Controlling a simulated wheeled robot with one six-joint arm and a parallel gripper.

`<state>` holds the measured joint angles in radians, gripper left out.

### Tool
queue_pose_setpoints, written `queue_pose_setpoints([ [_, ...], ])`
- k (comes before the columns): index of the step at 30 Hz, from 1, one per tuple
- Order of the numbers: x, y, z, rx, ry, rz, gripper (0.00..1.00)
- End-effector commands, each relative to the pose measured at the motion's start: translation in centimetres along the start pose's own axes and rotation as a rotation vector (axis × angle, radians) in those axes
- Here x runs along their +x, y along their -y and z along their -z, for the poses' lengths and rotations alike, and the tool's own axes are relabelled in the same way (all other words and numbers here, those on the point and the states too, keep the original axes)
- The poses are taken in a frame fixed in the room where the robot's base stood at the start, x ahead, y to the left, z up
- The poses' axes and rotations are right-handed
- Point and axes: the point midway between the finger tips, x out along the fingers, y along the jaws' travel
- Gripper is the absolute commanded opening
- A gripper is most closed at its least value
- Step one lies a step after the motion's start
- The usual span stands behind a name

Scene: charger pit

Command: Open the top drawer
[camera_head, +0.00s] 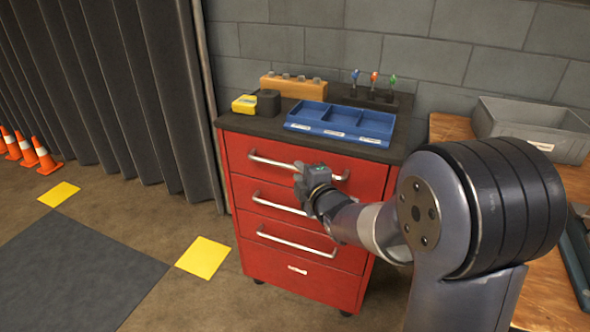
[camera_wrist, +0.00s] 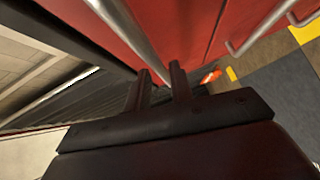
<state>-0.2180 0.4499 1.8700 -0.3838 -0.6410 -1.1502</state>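The red drawer cabinet (camera_head: 240,215) stands against the wall in the head view. Its top drawer (camera_head: 240,150) looks closed, its front flush with the cabinet. The drawer's silver bar handle (camera_head: 268,160) runs across the front. Whether the fingers touch the bar is not clear.
Lower drawers have similar handles (camera_head: 295,241). A blue tray (camera_head: 340,122), a yellow box (camera_head: 244,103) and a wooden block (camera_head: 293,87) sit on the cabinet top. A wooden bench (camera_head: 450,128) with a grey bin (camera_head: 535,128) stands to the right.

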Motion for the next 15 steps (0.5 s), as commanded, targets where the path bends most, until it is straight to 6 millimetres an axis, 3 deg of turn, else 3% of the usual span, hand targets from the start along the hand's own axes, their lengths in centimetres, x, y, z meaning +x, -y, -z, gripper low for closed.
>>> queue_pose_setpoints([
  [6, 2.9, 0.1, 0.1, 0.000, -0.001, 0.001, 0.22],
  [15, 3.8, 0.0, 0.0, 0.000, 0.000, 0.001, 0.22],
])
